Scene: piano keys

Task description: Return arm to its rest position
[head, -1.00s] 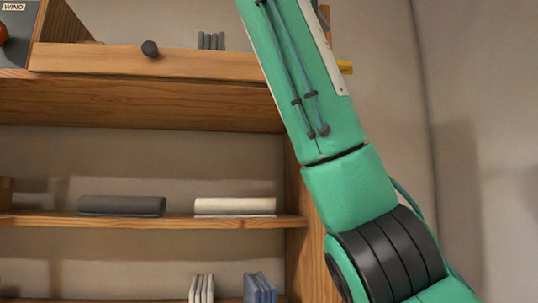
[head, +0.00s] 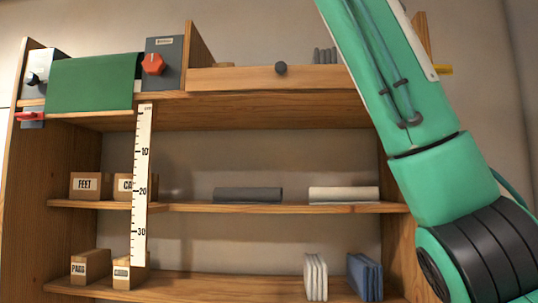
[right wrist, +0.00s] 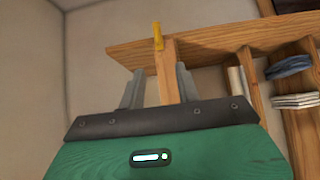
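My green right arm (head: 440,180) rises from the lower right of the head view and leaves through the top edge, so its gripper is out of that picture. In the right wrist view my right gripper (right wrist: 160,88) shows two grey fingers standing apart, with nothing visibly held. A wooden upright of the shelf unit shows between and beyond the fingers, with a yellow peg (right wrist: 157,36) near its top. My left arm and left gripper are in neither view.
A wooden shelf unit (head: 270,207) fills the head view, holding a dark roll (head: 248,194), a cream roll (head: 344,193) and small labelled boxes (head: 91,185). A ruler (head: 142,185) hangs at left, near a green cloth (head: 92,82) and a red knob (head: 153,64).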

